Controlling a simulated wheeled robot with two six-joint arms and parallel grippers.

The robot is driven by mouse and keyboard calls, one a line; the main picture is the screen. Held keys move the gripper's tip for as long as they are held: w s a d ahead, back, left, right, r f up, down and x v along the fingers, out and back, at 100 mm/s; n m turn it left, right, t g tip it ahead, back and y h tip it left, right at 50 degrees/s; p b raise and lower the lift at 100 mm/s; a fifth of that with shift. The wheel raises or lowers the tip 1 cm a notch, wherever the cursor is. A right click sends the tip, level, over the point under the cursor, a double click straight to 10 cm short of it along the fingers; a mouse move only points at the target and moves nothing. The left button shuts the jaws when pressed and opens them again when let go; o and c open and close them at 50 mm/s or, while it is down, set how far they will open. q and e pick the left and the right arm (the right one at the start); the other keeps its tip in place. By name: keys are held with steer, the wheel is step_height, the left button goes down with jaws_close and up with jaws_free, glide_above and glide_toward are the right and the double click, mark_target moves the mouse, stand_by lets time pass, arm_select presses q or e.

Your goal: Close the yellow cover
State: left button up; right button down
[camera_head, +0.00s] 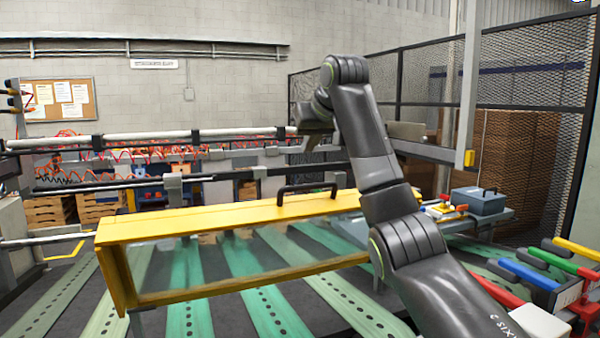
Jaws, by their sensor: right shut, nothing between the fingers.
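The yellow cover (215,217) is a long yellow frame with a clear panel (250,262). It stands raised across the middle of the view, above the green conveyor strips. A black handle (307,187) sits on its top edge. My left gripper is out of view.
Green strips (255,300) with dark holes run below the cover. A blue-grey toolbox (479,200) stands on a bench at the right. Coloured levers (550,262) are at the lower right. A mesh fence (530,130) and rails with red coiled hoses (110,150) stand behind.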

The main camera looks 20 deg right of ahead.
steer(key=p+x, duration=0.2)
steer(key=p, duration=0.4)
glide_above(303, 202)
steer(key=w, duration=0.3)
step_height(303, 202, down, 5)
steer(key=shift+w, duration=0.15)
steer(key=s, duration=0.2)
steer(key=shift+s+f, duration=0.3)
steer(key=shift+s, duration=0.35)
steer(key=shift+s+d+f+p, duration=0.1)
steer(key=shift+s+f+p, duration=0.3)
steer(key=shift+f, duration=0.15)
steer(key=shift+s, duration=0.1)
